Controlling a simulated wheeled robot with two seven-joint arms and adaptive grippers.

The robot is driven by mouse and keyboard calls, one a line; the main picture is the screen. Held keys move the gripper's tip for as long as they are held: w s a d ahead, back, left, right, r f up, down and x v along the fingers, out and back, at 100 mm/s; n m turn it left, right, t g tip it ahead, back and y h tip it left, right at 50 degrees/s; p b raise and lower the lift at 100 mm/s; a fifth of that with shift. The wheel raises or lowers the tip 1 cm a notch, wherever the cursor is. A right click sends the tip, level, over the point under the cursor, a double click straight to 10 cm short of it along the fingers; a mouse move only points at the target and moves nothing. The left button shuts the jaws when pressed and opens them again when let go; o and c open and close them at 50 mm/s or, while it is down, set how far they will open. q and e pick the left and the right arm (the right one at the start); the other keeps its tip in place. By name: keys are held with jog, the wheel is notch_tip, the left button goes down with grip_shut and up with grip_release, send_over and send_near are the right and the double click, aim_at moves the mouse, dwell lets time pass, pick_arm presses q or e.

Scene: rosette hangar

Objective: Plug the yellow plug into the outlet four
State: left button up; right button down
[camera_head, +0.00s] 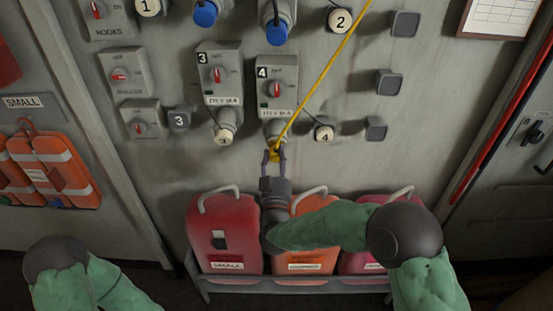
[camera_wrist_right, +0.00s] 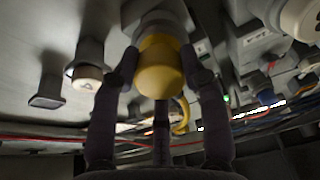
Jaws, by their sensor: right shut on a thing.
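The yellow plug (camera_head: 274,155) is at the lower end of outlet four (camera_head: 275,128), with its yellow cable running up and to the right. My right gripper (camera_head: 273,158) is shut on the plug from below. In the right wrist view the yellow plug (camera_wrist_right: 160,68) sits between my two fingertips, right up against the pale round socket (camera_wrist_right: 158,20) of the outlet. I cannot tell how deep it sits. Outlet four carries a "4" label and a red switch. My left gripper is not in view; only part of my left arm shows at the lower left.
Outlet three (camera_head: 218,85) is to the left, with a white cap (camera_head: 226,132) at its lower end. A white cap marked 4 (camera_head: 324,132) hangs to the right of outlet four. Red and orange canisters (camera_head: 225,225) stand in a rack below, close under my right arm.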

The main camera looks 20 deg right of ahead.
jog(key=shift+w+d+r, duration=0.15)
jog(key=shift+w+r, duration=0.1)
jog(key=shift+w, duration=0.25)
jog(key=c, duration=0.6)
grip_release()
jog(key=v, duration=1.2)
notch_tip(320, 180, down, 26)
jog(key=a+n+g+y, duration=0.2)
jog(key=g+y, duration=0.5)
jog(key=g, duration=0.3)
jog(key=s+a+f+g+y, duration=0.1)
jog(key=s+f+g, duration=0.4)
jog(key=s+f, duration=0.3)
jog(key=s+a+f+m+g+y, duration=0.1)
jog(key=s+f+g+y, duration=0.1)
jog(key=s+f+g, duration=0.3)
jog(key=s+f, duration=0.4)
jog(key=s, duration=0.4)
jog(key=shift+s+a+g, duration=0.35)
jog(key=shift+g, duration=0.05)
